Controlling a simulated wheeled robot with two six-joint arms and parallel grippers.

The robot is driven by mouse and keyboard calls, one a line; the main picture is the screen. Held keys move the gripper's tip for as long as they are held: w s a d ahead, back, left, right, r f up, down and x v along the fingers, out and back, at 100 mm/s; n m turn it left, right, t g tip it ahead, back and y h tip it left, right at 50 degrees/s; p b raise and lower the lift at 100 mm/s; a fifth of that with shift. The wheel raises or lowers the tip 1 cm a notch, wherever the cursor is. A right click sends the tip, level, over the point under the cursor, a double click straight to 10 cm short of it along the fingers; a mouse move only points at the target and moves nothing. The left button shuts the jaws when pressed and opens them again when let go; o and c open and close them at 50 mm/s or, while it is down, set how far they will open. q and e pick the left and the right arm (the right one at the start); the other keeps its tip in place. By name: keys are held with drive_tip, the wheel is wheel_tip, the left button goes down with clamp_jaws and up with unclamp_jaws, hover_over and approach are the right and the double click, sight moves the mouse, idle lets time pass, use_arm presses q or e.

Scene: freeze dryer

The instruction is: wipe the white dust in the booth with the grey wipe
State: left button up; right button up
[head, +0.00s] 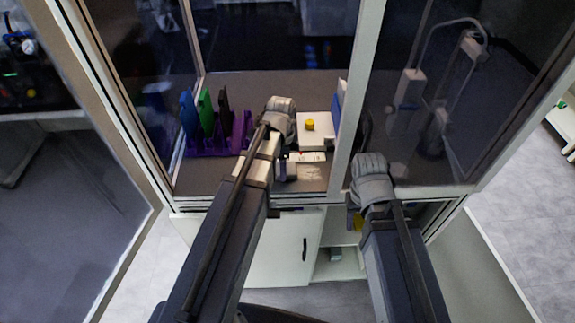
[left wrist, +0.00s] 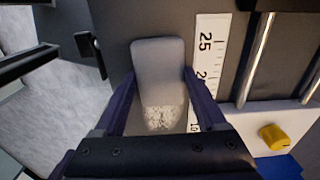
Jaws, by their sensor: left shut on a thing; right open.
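My left gripper (left wrist: 160,98) is shut on the grey wipe (left wrist: 158,62), a rounded block between its dark blue fingers in the left wrist view. A speckled white patch (left wrist: 166,116), which looks like the dust, shows between the fingers at the near end of the wipe. I cannot tell whether the wipe touches the booth floor. In the head view my left gripper (head: 287,171) is inside the booth, low over the front of its floor (head: 313,177), and the wipe is not clear there. My right gripper (head: 355,218) is open outside the booth, below its front edge, partly hidden by its wrist.
A white device with a yellow knob (head: 310,125) stands right of my left gripper, with a numbered scale strip (left wrist: 206,62) beside the wipe. A purple rack (head: 212,137) with coloured boards stands to the left. The glass frame post (head: 352,110) separates my arms.

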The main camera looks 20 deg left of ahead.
sight(300, 173)
use_arm(q)
drive_tip(key=shift+s+a+f, duration=0.1)
drive_tip(key=shift+s+a, duration=0.2)
drive_tip(key=shift+a, duration=0.45)
drive_tip(key=shift+a, duration=0.1)
drive_tip(key=shift+w, duration=0.1)
drive_tip(key=shift+w+d, duration=0.25)
drive_tip(key=shift+d, duration=0.6)
drive_tip(key=shift+w+d, duration=0.2)
drive_tip(key=shift+d, duration=0.65)
drive_tip(key=shift+w+d, duration=0.35)
drive_tip(key=shift+d, duration=0.5)
drive_tip(key=shift+w+d, duration=0.3)
drive_tip(key=shift+d, duration=0.55)
